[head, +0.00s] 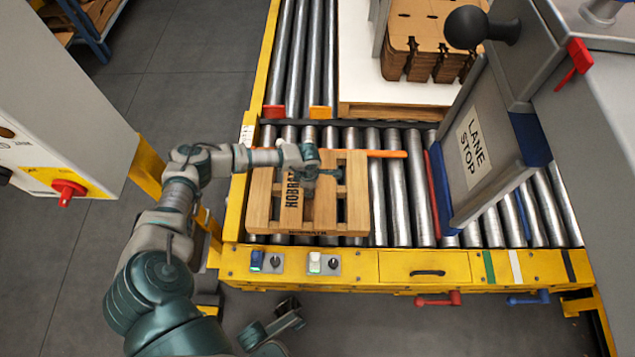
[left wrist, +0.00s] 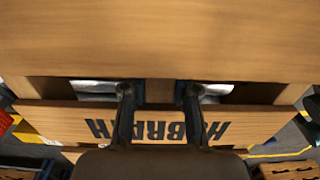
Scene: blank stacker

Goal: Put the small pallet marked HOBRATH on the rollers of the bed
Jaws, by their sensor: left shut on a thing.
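The small wooden pallet (head: 349,215) marked HOBRATH is level over the left end of the bed's rollers (head: 398,200), just behind the yellow front rail. I cannot tell whether its underside touches the rollers. My left gripper (head: 324,172) reaches over it from the left and is shut on one of its boards. In the left wrist view, the fingers (left wrist: 158,112) sit either side of a board, and the lettering (left wrist: 160,130) shows upside down on the plank below. What seems to be my right gripper (head: 288,310) hangs low in front of the bed; its jaws are unclear.
A grey LANE STOP panel (head: 473,148) stands over the rollers on the right. An orange bar (head: 385,154) lies just behind the pallet. Stacked cardboard (head: 430,35) sits on a white-topped pallet at the back. A cabinet with a red knob (head: 68,190) stands at left.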

